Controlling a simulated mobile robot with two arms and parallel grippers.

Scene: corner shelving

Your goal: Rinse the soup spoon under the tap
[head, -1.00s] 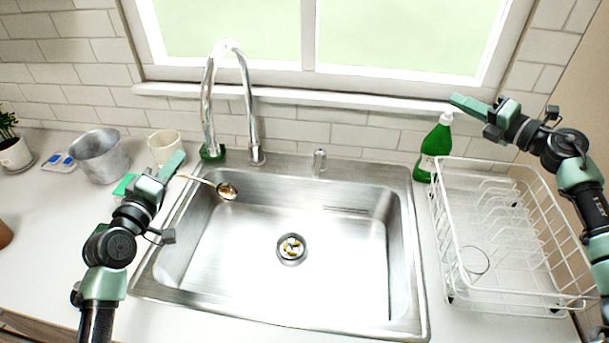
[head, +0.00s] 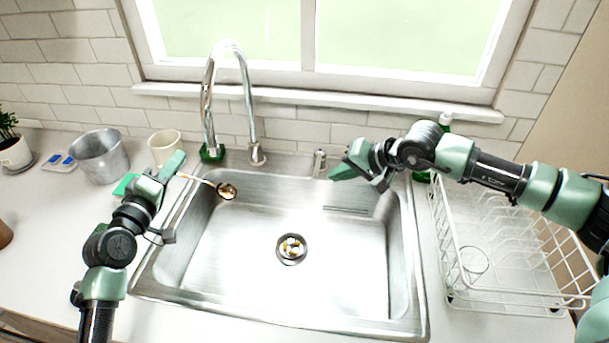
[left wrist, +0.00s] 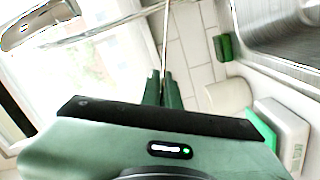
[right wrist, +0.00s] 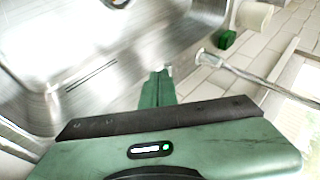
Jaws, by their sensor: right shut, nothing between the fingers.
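The soup spoon's bowl (head: 227,191) hangs over the back left of the sink (head: 225,270). My left gripper (head: 178,165) is shut on its thin handle, which shows running up from the fingers in the left wrist view (left wrist: 165,45). The chrome tap (head: 248,95) stands behind the sink, its arched spout to the upper right of the spoon; no water shows. A small silver fitting (head: 319,162) stands on the back rim, right of the tap. My right gripper (head: 336,174) is shut and empty just right of this fitting; contact is unclear.
The drain (head: 291,248) holds small pale and yellowish bits. A white dish rack (head: 448,250) stands right of the sink, with a green bottle (head: 446,127) partly hidden behind my right arm. A cream cup (head: 164,148) and metal bucket (head: 100,157) stand left. The sink's middle is clear.

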